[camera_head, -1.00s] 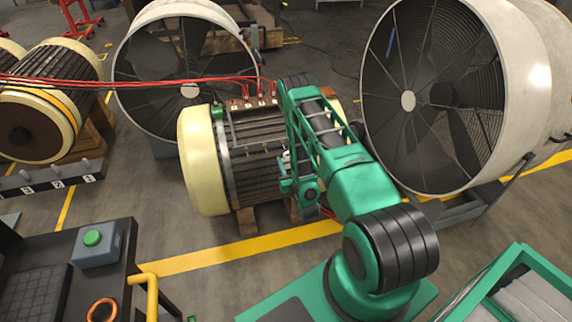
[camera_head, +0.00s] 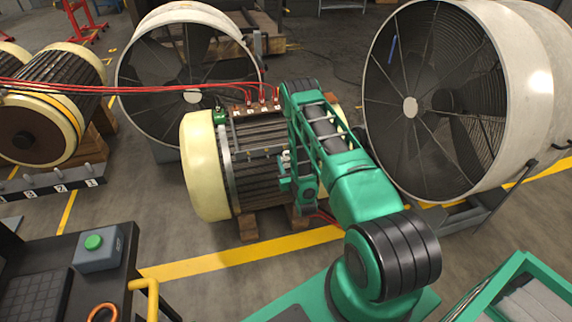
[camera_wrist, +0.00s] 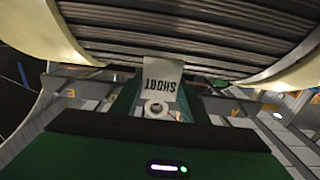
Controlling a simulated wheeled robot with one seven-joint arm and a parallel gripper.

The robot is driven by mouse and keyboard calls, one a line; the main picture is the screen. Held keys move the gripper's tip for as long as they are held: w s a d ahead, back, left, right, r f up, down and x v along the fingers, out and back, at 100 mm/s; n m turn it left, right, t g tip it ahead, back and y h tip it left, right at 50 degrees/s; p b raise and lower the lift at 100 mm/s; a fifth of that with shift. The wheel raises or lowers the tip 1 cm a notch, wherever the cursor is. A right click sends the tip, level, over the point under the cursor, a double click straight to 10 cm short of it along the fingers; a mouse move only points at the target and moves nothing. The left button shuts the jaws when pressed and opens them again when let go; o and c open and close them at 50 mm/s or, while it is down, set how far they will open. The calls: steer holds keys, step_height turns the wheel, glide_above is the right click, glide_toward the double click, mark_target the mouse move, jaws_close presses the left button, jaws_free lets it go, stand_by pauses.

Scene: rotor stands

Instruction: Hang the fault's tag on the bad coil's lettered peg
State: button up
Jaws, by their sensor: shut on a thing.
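My gripper (camera_wrist: 156,112) is shut on a pale tag (camera_wrist: 160,80) that reads SHORT, upside down in the wrist view. The tag has a round ring at its near end. Beyond it is the ribbed body of a motor (camera_wrist: 190,35). In the head view the cream-ended motor (camera_head: 203,168) stands on wooden blocks, with my green arm across its right side; my fingertips and the tag cannot be made out there. Red leads run to a small terminal row (camera_head: 262,107) on its top. A grey bar with short pegs and marked labels (camera_head: 62,187) stands at the left; its characters are too small to read surely.
Large fans stand behind the motor (camera_head: 190,97) and to its right (camera_head: 410,106). Another motor (camera_head: 40,125) is at the left. A dark bench with a green button (camera_head: 93,242) is at front left, and a green bin (camera_head: 520,262) at front right.

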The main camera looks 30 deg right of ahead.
steer(key=shift+w+d, duration=0.2)
steer(key=shift+w, duration=0.45)
steer(key=shift+w+f, duration=0.25)
steer(key=shift+f, duration=0.05)
steer(key=shift+f, duration=0.25)
stand_by(0.6)
steer(key=o, duration=0.9)
steer(key=shift+c, duration=0.2)
steer(key=v, duration=1)
stand_by(0.8)
steer(key=shift+r, duration=0.1)
